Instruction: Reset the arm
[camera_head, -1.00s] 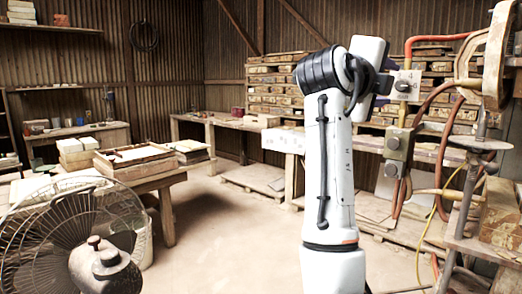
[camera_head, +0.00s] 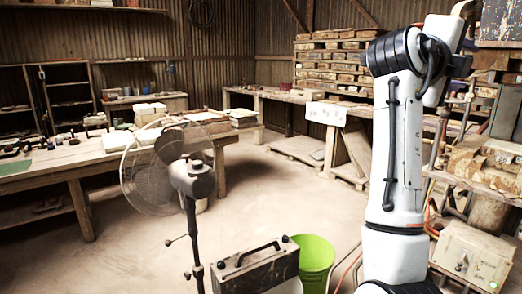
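One white arm of mine (camera_head: 402,150), on the right side of the head view, stands nearly upright. Its black ribbed joint (camera_head: 393,52) is at the top, and a white link bends away to the upper right. A black cable runs along its front. The gripper of this arm cannot be seen. My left arm and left gripper are not in view. No object is seen held.
A standing fan (camera_head: 180,165), a dark case with a handle (camera_head: 255,265) and a green bucket (camera_head: 315,258) stand ahead. A wooden workbench (camera_head: 60,165) is at left. Shelving with blocks (camera_head: 490,165) and a pale box (camera_head: 472,255) are close at right. The middle floor is clear.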

